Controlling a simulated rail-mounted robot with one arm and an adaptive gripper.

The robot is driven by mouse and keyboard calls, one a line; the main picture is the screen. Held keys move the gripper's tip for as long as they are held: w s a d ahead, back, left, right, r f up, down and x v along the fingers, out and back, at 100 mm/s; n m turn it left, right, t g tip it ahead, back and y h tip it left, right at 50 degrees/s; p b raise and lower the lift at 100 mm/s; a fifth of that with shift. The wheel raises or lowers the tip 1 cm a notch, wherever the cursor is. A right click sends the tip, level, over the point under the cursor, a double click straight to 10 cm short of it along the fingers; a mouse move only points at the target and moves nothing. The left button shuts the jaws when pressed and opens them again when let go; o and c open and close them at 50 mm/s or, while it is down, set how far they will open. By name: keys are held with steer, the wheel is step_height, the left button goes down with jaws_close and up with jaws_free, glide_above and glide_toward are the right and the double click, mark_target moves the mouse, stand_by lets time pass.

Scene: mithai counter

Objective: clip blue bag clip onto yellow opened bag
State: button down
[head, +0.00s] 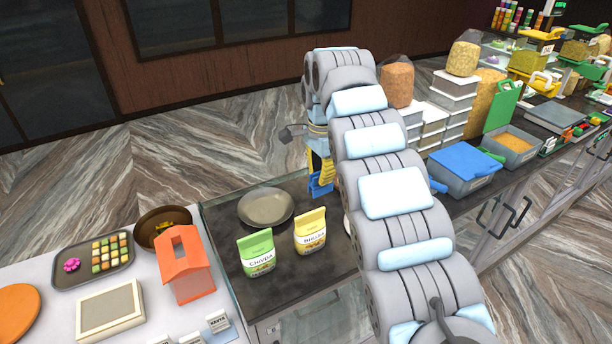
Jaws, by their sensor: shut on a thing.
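The yellow bag (310,232), labelled "BHUJIA", stands upright on the dark counter. My gripper (321,178) hangs just behind and above it in the head view, pointing down, with yellow and dark finger parts showing. It is shut on a blue item that looks like the blue bag clip (321,190), small and partly hidden by the fingers. The clip appears apart from the yellow bag. Whether the bag's top is open is too small to tell.
A green "CHIVDA" bag (257,253) stands left of the yellow bag. A round grey plate (266,207) lies behind the bags. An orange holder (182,262) stands on the white counter at left. A blue-lidded container (465,160) and stacked boxes (450,100) are at right.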

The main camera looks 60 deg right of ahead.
mark_target(310, 187)
steer(key=shift+w+a+r, duration=0.25)
steer(key=shift+w+a, duration=0.15)
steer(key=shift+a, duration=0.15)
steer(key=shift+w+a+r, duration=0.25)
steer(key=shift+w+a, duration=0.15)
steer(key=shift+a, duration=0.15)
steer(key=shift+f, duration=2.5)
steer(key=shift+f+b, duration=0.75)
steer(key=shift+b, duration=0.45)
steer(key=shift+b, duration=1.6)
steer(key=shift+f+b, duration=1.45)
steer(key=shift+b, duration=0.9)
